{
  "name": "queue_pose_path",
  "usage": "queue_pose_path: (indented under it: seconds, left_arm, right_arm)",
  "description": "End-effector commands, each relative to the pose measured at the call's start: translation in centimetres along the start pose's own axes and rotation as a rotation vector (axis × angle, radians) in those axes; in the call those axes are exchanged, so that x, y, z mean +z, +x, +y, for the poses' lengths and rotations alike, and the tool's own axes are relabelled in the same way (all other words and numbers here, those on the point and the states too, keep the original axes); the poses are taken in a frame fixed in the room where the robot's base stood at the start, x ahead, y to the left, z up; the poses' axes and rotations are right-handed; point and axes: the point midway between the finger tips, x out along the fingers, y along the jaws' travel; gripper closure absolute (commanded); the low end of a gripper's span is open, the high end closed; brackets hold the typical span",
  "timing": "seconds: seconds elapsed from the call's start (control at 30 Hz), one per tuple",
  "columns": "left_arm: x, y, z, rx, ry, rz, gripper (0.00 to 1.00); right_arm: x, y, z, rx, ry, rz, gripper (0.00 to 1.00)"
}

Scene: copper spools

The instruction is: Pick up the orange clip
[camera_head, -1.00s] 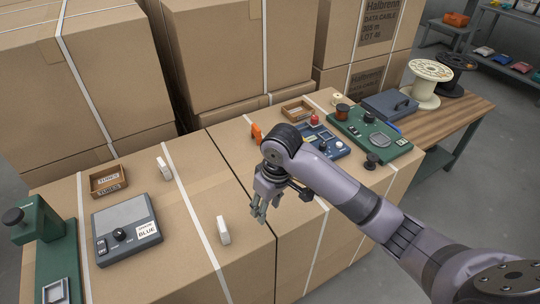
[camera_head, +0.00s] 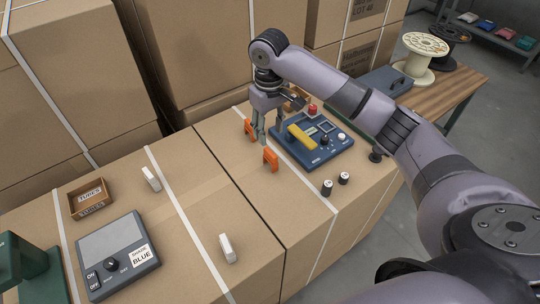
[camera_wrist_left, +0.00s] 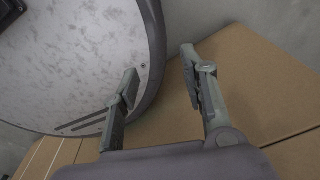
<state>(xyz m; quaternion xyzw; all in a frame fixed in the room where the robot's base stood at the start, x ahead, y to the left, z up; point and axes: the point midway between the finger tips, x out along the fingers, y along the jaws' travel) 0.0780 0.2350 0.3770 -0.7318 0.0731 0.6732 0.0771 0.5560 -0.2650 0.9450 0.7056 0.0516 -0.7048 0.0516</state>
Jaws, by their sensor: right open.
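Two orange clips show in the head view: one (camera_head: 270,158) stands on the box top left of the blue device, and the other (camera_head: 249,128) is farther back, close to my gripper. My right gripper (camera_head: 259,140) is open with its fingers pointing down, just behind the nearer clip and right of the farther one. It holds nothing that I can see, and whether it touches either clip cannot be told. My left gripper (camera_wrist_left: 160,64) shows only in the left wrist view, its two fingers apart and nothing between them.
The blue device (camera_head: 290,153) with a yellow handle lies right of the clips. Two small dark-and-white cylinders (camera_head: 335,183) stand in front of it. A grey switch box (camera_head: 116,265), a small carton tray (camera_head: 74,207) and two white blocks (camera_head: 228,248) lie left. Tall cartons (camera_head: 205,40) rise behind.

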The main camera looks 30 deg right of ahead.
Motion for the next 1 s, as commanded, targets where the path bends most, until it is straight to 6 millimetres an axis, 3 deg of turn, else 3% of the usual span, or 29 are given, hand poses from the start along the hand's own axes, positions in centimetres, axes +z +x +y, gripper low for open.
queue_pose_path:
  seconds: [0.1, 0.23, 0.53, 0.8, 1.0]
  left_arm:
    - [1.1, -0.3, 0.1, 0.002, 0.0, -0.016, 0.6]
    - [0.8, -0.4, 0.1, 0.001, 0.001, -0.012, 0.6]
    - [-2.0, -0.7, -0.3, -0.003, 0.003, 0.03, 0.6]
    - [-1.4, -1.2, -0.3, -0.003, 0.004, 0.019, 0.6]
    - [-0.7, -1.2, -0.2, -0.002, 0.004, 0.009, 0.6]
  right_arm:
    - [0.1, 2.7, 0.0, 0.001, 0.0, -0.003, 0.58]
    - [0.1, 4.9, 0.0, 0.001, -0.001, -0.002, 0.58]
    - [0.1, 7.2, 0.2, 0.001, 0.0, -0.002, 0.58]
    - [0.2, 10.9, 0.5, 0.001, -0.001, 0.0, 0.58]
    - [0.2, 11.4, 0.5, 0.001, -0.002, 0.003, 0.58]
